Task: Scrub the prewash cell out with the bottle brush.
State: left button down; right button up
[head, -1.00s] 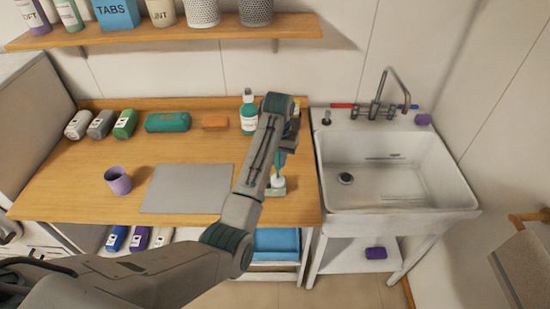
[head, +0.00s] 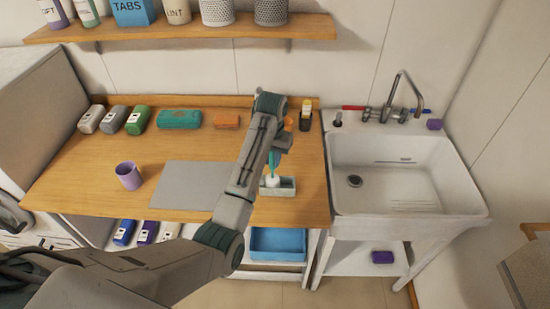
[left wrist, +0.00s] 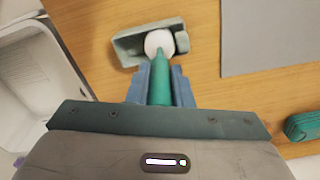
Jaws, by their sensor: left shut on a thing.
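My left gripper (head: 276,148) is shut on the teal handle of the bottle brush (head: 273,160). In the left wrist view the handle (left wrist: 160,88) runs between the fingers and ends in a round white head (left wrist: 158,42). The tray (left wrist: 126,46) also shows in the left wrist view. I cannot tell whether the head touches the cell's floor; the head hides much of that end. My right gripper is out of view.
A grey mat (head: 188,186) and a purple cup (head: 128,175) are left of the tray. A dark bottle (head: 305,118) stands behind it. The white sink (head: 460,197) is to the right. Several packs line the counter's back, and a shelf (head: 190,28) hangs above.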

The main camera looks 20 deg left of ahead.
pick_arm(q)
jog(key=shift+w+d, duration=0.7)
jog(key=shift+d, duration=1.6)
jog(key=shift+s+a, duration=0.2)
jog(key=shift+a, duration=0.6)
jog(key=shift+s+a, duration=0.25)
jog(key=shift+a, duration=0.5)
jog(key=shift+s+a, duration=0.2)
jog(key=shift+a, duration=0.6)
jog(key=shift+w+d, duration=0.65)
jog(key=shift+d, duration=1.7)
jog(key=shift+s+a, duration=0.2)
jog(key=shift+a, duration=0.6)
jog(key=shift+s+a, duration=0.25)
jog(key=shift+a, duration=0.5)
jog(key=shift+s+a, duration=0.2)
jog(key=shift+a, duration=0.6)
jog(key=d, duration=0.2)
jog(key=w+d, duration=0.1)
jog(key=d, duration=0.1)
jog(key=shift+w+d, duration=0.15)
jog(key=shift+d, duration=0.25)
jog(key=shift+a, duration=0.25)
